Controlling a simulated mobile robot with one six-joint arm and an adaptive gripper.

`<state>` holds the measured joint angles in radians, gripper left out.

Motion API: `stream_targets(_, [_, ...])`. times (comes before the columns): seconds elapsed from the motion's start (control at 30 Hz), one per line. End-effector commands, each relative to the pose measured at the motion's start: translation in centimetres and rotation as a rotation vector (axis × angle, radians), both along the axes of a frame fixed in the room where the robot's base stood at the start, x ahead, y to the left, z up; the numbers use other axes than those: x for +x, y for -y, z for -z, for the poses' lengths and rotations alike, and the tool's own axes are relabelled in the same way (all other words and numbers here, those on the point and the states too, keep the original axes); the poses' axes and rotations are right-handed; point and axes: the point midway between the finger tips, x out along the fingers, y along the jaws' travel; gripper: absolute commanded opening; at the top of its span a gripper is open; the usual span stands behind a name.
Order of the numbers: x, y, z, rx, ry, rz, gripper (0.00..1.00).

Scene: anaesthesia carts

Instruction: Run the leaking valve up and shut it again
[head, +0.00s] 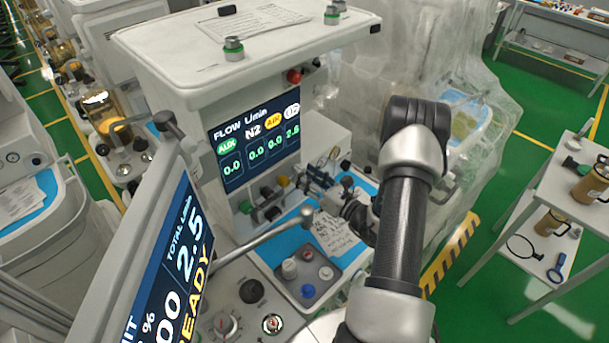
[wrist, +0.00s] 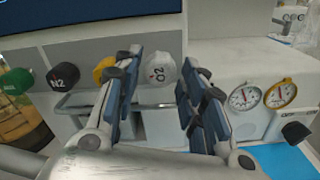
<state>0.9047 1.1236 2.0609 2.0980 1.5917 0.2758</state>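A row of flow knobs sits on the machine's front: green (wrist: 14,80), black N2 (wrist: 63,76), yellow (wrist: 104,69) and white O2 (wrist: 160,69). The flow display (head: 254,147) reads 0.0 for AUX, N2 and AIR, and about 2.5 under the white O2 badge. My gripper (wrist: 163,72) is open, its two fingers left and right of the white O2 knob in the wrist view, with a visible gap on each side. How deep the fingers reach around it is unclear. In the head view my gripper (head: 352,200) is small and partly hidden by my arm.
A metal rail (wrist: 78,103) runs below the knobs. White and yellow gauges (wrist: 281,93) stand right of my gripper. The tilted monitor (head: 172,260) reads TOTAL 2.5 and READY. A side table (head: 560,190) stands right.

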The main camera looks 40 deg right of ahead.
Motion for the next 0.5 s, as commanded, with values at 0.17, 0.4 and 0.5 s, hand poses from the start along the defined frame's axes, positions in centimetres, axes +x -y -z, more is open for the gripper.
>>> stream_targets(0.17, [1.11,-0.17,-0.05,0.0,0.001,-0.001,0.38])
stream_targets(0.4, [1.21,-0.18,-0.05,0.001,0.001,-0.001,0.38])
stream_targets(0.5, [1.19,-0.18,-0.05,0.001,0.001,-0.001,0.33])
